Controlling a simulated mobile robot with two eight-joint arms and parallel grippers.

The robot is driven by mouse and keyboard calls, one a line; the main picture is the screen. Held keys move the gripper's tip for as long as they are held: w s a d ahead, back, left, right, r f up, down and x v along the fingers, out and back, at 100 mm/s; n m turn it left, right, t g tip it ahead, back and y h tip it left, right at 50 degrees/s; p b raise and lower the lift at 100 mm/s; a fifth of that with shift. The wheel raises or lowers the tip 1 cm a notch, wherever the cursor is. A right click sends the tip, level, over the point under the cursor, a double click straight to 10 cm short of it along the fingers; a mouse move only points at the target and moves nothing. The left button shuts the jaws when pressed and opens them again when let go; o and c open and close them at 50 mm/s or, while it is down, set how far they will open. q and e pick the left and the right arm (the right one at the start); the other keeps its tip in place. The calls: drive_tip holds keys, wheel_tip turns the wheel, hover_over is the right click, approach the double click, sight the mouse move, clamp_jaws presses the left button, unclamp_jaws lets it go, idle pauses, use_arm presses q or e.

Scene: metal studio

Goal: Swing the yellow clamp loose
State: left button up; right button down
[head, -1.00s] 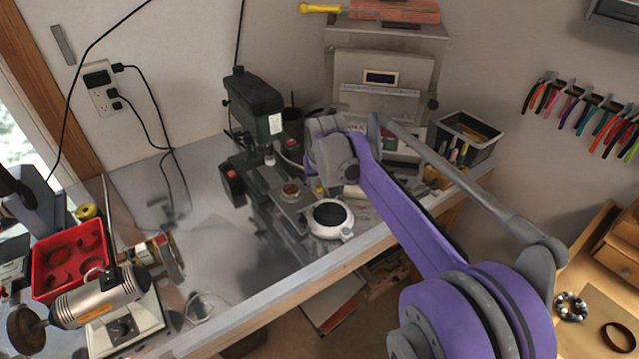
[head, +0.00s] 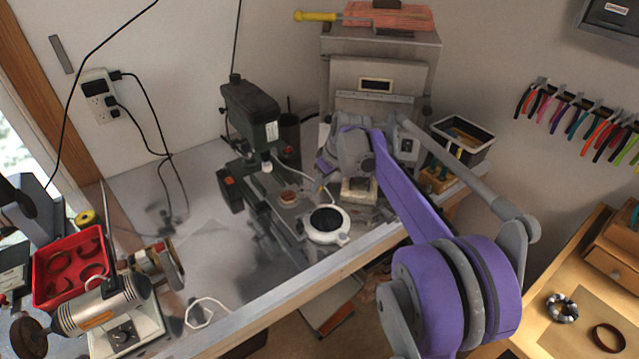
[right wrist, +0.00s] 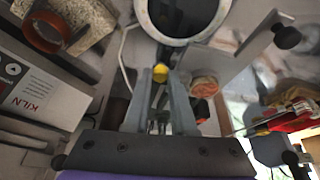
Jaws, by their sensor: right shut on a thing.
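The yellow clamp (right wrist: 160,73) shows in the right wrist view as a small yellow end between my fingertips. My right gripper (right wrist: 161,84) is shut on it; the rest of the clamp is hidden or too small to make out. In the head view my right gripper's wrist is over the bench, behind the white round pot, and its fingertips and the clamp are hidden there. My left gripper is not in view.
The white round pot (head: 328,224) stands close by, beside the green drill press (head: 252,112). The kiln (head: 378,85) stands behind, with a black bin (head: 462,138) to its right. A red tray (head: 72,268) and a bench motor (head: 105,304) are at left. The bench's middle-left is clear.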

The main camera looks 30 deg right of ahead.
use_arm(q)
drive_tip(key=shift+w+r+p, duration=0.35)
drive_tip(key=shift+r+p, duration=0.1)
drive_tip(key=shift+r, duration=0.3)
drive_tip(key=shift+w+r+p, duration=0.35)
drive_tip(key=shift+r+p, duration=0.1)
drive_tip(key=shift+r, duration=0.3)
use_arm(e)
drive_tip(key=shift+w+d+n+g+y, duration=0.25)
drive_tip(key=shift+w+n, duration=0.2)
drive_tip(key=shift+n, duration=0.55)
drive_tip(key=shift+w+d+n+g+y, duration=0.15)
drive_tip(key=shift+w+n+y, duration=0.25)
drive_tip(key=shift+n, duration=0.6)
drive_tip(key=shift+w+d+n+g+y, duration=0.25)
drive_tip(key=shift+w+n, duration=0.2)
drive_tip(key=shift+n, duration=0.55)
drive_tip(key=c, duration=0.7)
unclamp_jaws()
drive_tip(key=shift+c, duration=0.2)
drive_tip(key=shift+r, duration=0.1)
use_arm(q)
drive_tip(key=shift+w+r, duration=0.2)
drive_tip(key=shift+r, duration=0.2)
use_arm(e)
drive_tip(key=v, duration=1)
drive_tip(key=shift+s+r, duration=0.2)
drive_tip(key=shift+r, duration=0.05)
